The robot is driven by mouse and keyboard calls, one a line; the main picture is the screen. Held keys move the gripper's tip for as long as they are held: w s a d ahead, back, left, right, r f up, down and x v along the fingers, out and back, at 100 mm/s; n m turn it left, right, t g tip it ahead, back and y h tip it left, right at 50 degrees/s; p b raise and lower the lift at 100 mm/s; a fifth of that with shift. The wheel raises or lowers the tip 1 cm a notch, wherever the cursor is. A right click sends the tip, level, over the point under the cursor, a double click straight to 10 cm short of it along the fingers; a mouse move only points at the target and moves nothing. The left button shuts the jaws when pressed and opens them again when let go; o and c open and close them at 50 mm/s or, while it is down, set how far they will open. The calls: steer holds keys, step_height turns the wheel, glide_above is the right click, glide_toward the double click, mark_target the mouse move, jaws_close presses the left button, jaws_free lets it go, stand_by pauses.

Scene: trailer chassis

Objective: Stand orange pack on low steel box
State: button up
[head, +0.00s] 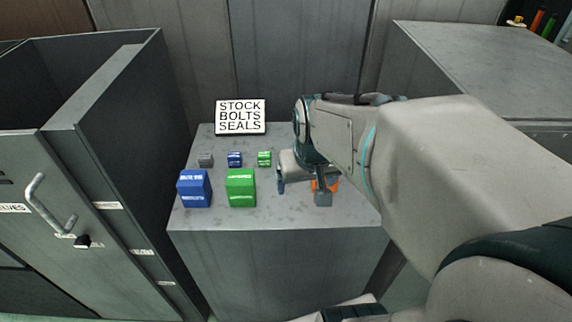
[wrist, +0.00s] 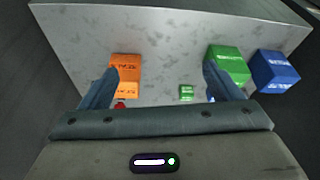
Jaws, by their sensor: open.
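The orange pack (head: 333,184) is on the right part of the top of the grey steel box (head: 280,205), which is lower than the units beside it. My gripper (head: 301,188) hides most of the pack in the head view. In the wrist view the orange pack (wrist: 126,67) shows more clearly, with pale lettering. My gripper (wrist: 160,88) is open and empty there. Its left finger overlaps the pack's left edge and its right finger is in front of the big green pack. I cannot tell whether a finger touches the orange pack.
A big green pack (head: 241,188) and blue pack (head: 194,188) stand left of my gripper. Small grey (head: 206,160), blue (head: 235,159) and green (head: 264,158) blocks stand behind, before a STOCK BOLTS SEALS sign (head: 240,117). A small red thing (wrist: 120,105) is partly hidden.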

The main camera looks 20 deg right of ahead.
steer(key=s+a+n, duration=0.1)
steer(key=s+a, duration=0.2)
steer(key=s, duration=0.3)
steer(key=shift+a+g+y, duration=0.15)
steer(key=shift+g+y, duration=0.15)
steer(key=shift+g, duration=0.1)
steer(key=shift+f, duration=0.1)
